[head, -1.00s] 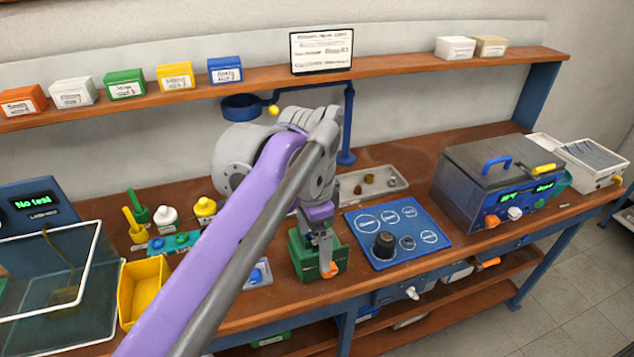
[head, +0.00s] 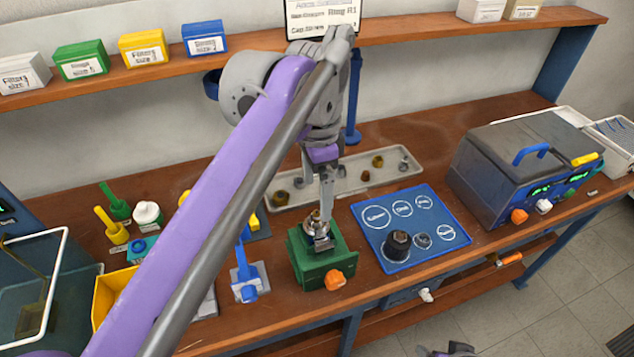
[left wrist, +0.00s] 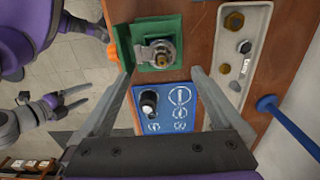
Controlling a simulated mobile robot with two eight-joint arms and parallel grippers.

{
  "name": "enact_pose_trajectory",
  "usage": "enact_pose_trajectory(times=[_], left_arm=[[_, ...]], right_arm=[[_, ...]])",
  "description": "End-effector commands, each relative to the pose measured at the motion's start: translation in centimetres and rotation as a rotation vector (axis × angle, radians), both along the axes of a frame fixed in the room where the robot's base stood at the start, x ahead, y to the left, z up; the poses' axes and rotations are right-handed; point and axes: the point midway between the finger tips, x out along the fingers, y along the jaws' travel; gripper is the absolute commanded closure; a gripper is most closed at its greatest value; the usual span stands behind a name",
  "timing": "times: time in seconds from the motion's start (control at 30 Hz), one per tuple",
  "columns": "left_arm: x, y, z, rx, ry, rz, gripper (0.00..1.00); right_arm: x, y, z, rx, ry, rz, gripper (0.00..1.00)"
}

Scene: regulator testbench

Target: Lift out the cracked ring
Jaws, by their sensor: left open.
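A green vise (head: 310,262) with an orange knob holds a metal body with a brass-coloured centre (head: 318,228). In the left wrist view the metal body (left wrist: 157,52) sits in the green vise (left wrist: 122,45). I cannot make out a cracked ring; the parts inside the body are too small to tell. My left gripper (head: 326,198) is just above the body, pointing down. My right gripper (left wrist: 78,98) shows at the left of that view, fingers apart and empty, away from the vise.
A blue mat (head: 418,262) with white circles and a black cap (head: 397,246) lies right of the vise. A pale tray (head: 345,184) with small fittings is behind. A grey lidded machine (head: 530,150) stands right. A blue stand (head: 245,275) is close left of the vise.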

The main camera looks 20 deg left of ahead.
Motion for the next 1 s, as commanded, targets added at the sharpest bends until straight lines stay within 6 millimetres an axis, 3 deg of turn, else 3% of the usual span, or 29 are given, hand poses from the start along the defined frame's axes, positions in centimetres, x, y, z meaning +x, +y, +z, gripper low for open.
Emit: enact_pose_trajectory(times=[0.37,0.8,1.0], left_arm=[[0.0,0.0,-4.1,0.0,0.0,0.001,0.0],[0.0,0.0,-8.0,0.0,0.0,0.001,0.0],[0.0,0.0,-8.5,0.001,-0.001,0.001,0.0]], right_arm=[[-0.5,0.0,-3.7,0.0,0.012,0.0,0.21],[-0.6,0.0,-5.6,0.0,0.018,0.0,0.21],[-0.6,0.0,-5.9,0.0,0.019,0.0,0.21]])
